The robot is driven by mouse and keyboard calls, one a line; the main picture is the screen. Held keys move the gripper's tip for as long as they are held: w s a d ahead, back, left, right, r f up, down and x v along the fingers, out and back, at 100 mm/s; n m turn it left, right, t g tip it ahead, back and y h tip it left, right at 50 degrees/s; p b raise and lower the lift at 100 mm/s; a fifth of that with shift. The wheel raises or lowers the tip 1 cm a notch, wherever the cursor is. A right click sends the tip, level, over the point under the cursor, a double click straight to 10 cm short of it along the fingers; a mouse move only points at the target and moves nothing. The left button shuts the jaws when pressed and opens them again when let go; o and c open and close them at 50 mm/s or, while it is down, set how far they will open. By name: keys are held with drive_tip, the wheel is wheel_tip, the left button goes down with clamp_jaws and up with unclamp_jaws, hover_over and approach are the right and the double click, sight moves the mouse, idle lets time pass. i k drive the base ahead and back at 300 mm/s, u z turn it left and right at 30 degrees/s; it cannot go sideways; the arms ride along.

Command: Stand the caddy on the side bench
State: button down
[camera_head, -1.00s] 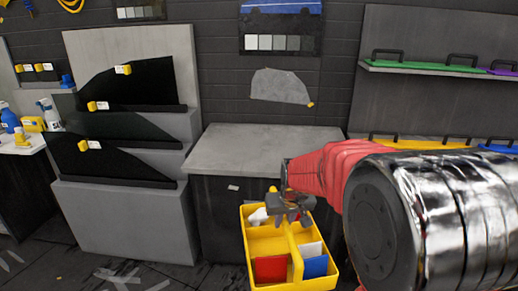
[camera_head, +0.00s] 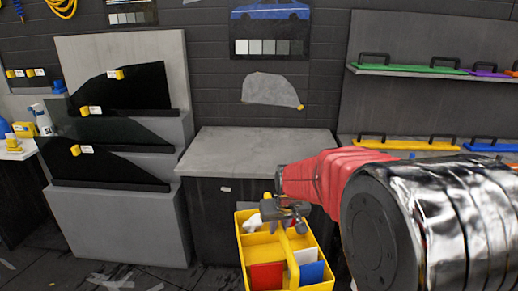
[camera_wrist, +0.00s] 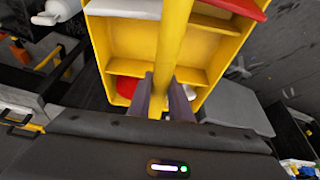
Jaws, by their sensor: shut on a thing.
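The yellow caddy (camera_head: 243,263) hangs from my gripper (camera_head: 287,210) in front of the side bench. Red, white and blue items stand in its compartments, and a white item shows at its far left. In the wrist view the two fingers of my gripper (camera_wrist: 167,98) are shut on the caddy's middle handle bar (camera_wrist: 172,40). The side bench (camera_head: 258,146) has a bare grey top and dark front. In the head view the caddy is on the near side of the bench, lower than its top. Its underside is hidden.
A stepped grey stand (camera_head: 120,222) with dark window panels is left of the bench. Shelves (camera_head: 415,71) with coloured handled tools are at the right. A grey cut-out (camera_head: 270,89) hangs on the wall above the bench. Scraps lie on the dark floor.

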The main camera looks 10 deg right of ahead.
sight(290, 154)
drive_tip(key=z, duration=0.1)
drive_tip(key=i, duration=0.95)
drive_tip(key=u, duration=0.1)
